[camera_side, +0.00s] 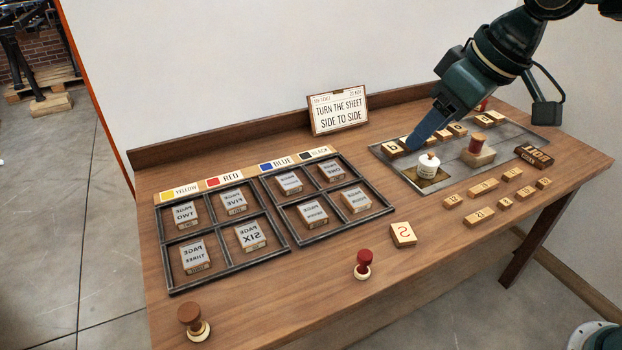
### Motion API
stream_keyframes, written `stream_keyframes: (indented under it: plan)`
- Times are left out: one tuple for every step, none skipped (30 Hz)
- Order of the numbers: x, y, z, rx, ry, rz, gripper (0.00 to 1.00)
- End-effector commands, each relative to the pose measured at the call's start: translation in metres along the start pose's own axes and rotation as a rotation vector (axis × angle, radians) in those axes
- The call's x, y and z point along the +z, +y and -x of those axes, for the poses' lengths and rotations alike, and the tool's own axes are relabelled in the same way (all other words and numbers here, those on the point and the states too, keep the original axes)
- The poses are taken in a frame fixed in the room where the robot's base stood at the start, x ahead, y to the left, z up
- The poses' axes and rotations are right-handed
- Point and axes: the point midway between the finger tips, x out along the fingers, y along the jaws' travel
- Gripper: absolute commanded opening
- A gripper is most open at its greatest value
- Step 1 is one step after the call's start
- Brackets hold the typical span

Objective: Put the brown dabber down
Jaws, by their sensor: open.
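A brown dabber (190,315) stands upright at the front left corner of the table, its foot on or ending in a pale round disc. A similar red dabber (364,259) stands near the front edge, to its right. My gripper (413,143) is far from both, low over the grey plate (405,173) at the back right. Its blue fingertip is close to a lettered block (393,149) and a white pot with a brown knob (429,164). I see nothing held in the jaws; the gap between the fingers is hard to make out.
Two dark divided trays (283,228) hold several page blocks. Colour labels (213,182) lie behind them, and a sign (338,111) stands at the back. A wooden stand with a reddish-brown piece (479,156) and several number blocks (478,216) are at right. The front middle is mostly clear.

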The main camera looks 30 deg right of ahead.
Motion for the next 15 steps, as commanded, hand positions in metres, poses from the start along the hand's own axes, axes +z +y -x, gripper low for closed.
stream_keyframes:
  plan:
    - [0.012, 0.011, 0.01, 0.011, 0.006, -0.023, 0.57]
    - [0.019, 0.017, 0.015, 0.017, 0.008, -0.035, 0.57]
    - [0.029, 0.024, 0.021, 0.025, 0.011, -0.05, 0.57]
    - [0.036, 0.029, 0.026, 0.03, 0.013, -0.061, 0.57]
    - [0.044, 0.034, 0.03, 0.036, 0.015, -0.073, 0.57]
    - [0.054, 0.04, 0.035, 0.044, 0.017, -0.088, 0.57]
    - [0.062, 0.044, 0.039, 0.05, 0.018, -0.099, 0.57]
    - [0.07, 0.048, 0.042, 0.056, 0.02, -0.11, 0.57]
    - [0.081, 0.052, 0.047, 0.065, 0.022, -0.126, 0.57]
    - [0.089, 0.056, 0.05, 0.07, 0.024, -0.137, 0.57]
    - [0.097, 0.059, 0.053, 0.077, 0.027, -0.148, 0.57]
    - [0.108, 0.062, 0.056, 0.085, 0.029, -0.163, 0.57]
    - [0.116, 0.065, 0.059, 0.091, 0.03, -0.175, 0.57]
    - [0.125, 0.067, 0.061, 0.097, 0.032, -0.186, 0.57]
    - [0.136, 0.07, 0.063, 0.105, 0.033, -0.201, 0.57]
